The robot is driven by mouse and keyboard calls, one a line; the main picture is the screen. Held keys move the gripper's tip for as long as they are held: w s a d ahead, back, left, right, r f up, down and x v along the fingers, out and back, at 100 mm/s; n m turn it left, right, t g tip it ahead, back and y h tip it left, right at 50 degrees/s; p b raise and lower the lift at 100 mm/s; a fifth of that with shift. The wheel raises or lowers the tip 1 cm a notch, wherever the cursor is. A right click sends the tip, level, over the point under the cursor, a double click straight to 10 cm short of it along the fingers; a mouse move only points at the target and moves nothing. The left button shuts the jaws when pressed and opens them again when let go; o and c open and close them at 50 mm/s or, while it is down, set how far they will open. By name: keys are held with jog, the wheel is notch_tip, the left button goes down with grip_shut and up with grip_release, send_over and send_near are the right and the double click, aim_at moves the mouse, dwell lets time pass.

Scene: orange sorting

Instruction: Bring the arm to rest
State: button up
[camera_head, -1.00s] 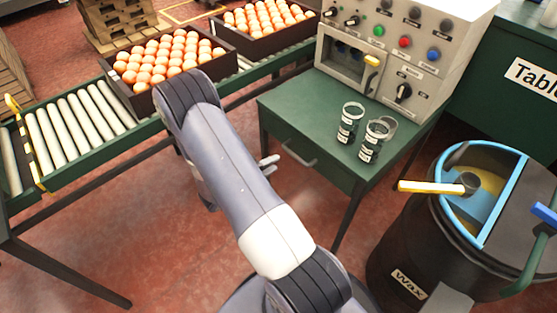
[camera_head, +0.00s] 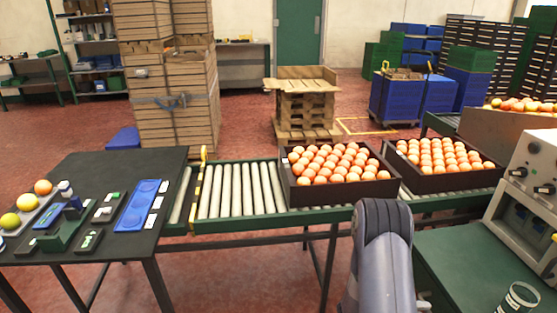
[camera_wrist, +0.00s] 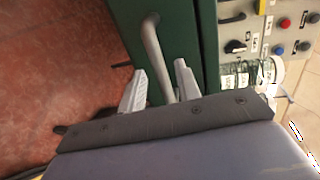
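My arm (camera_head: 383,258) is folded upward at the bottom right of the head view, in front of the roller conveyor. A grey bar handle (camera_wrist: 155,45) on the green bench front lies beyond the fingers and lines up with the gap. I cannot tell how far it is from them.
The green bench (camera_head: 455,265) with a glass jar (camera_head: 518,299) and the control box (camera_head: 530,190) stands close on the right. Orange crates (camera_head: 338,195) (camera_head: 445,180) sit on the conveyor (camera_head: 240,190). A dark table (camera_head: 95,170) with fruit and tools is at left.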

jog(key=x, duration=0.4)
jog(key=shift+d, duration=0.1)
jog(key=shift+a, duration=1.1)
jog(key=shift+d, duration=0.1)
